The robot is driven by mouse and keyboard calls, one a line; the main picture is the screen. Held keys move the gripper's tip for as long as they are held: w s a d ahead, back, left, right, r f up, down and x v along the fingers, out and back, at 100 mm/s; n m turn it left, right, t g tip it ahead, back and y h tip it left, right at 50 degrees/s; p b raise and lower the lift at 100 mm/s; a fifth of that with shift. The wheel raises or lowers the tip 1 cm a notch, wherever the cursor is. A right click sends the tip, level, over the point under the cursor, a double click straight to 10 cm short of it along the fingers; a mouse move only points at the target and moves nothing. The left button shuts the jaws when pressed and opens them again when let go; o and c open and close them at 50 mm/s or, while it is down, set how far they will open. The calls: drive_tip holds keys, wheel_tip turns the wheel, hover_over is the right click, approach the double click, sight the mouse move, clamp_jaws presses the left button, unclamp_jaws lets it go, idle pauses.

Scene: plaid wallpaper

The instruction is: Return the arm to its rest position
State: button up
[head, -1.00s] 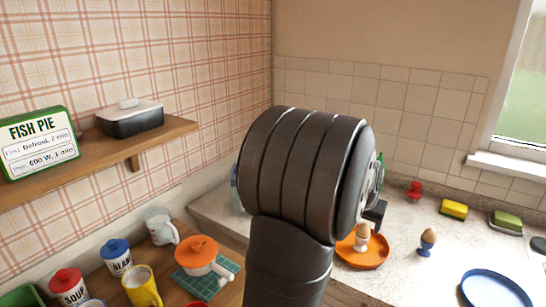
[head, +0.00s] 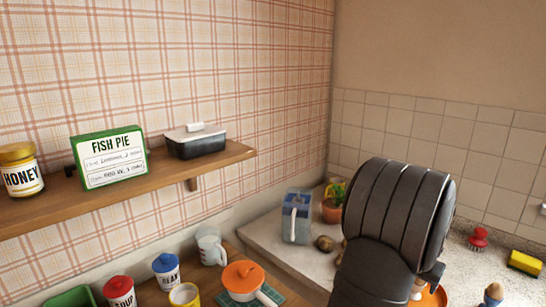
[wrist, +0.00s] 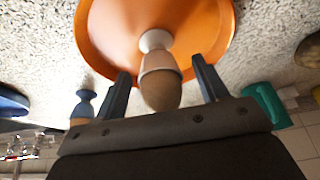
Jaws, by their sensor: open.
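My gripper (wrist: 163,92) is open in the wrist view, with its two dark fingers apart. An egg in a white egg cup (wrist: 155,40) stands on an orange plate (wrist: 105,30) and shows between the fingers. I cannot tell whether the fingers touch it. In the head view my dark arm covers the lower right, and only a bit of the orange plate (head: 441,296) shows beside it. The gripper itself is mostly hidden there.
A blue egg cup (wrist: 82,108) with an egg stands near the plate. A shelf (head: 110,189) carries a honey jar (head: 21,172), fish pie box (head: 109,158) and lidded dish (head: 195,141). An orange-lidded pot (head: 243,275) and several canisters stand below.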

drive_tip(key=shift+f, duration=0.1)
drive_tip(key=shift+f, duration=0.7)
drive_tip(key=v, duration=1.2)
drive_tip(key=x, duration=1.3)
drive_tip(key=shift+s+a, duration=0.15)
drive_tip(key=r, duration=0.3)
drive_tip(key=s+r, duration=0.1)
drive_tip(key=r, duration=0.1)
drive_tip(key=shift+s+d+r, duration=0.15)
drive_tip(key=shift+d, duration=0.1)
drive_tip(key=shift+s+r, duration=0.15)
drive_tip(key=shift+s, duration=0.1)
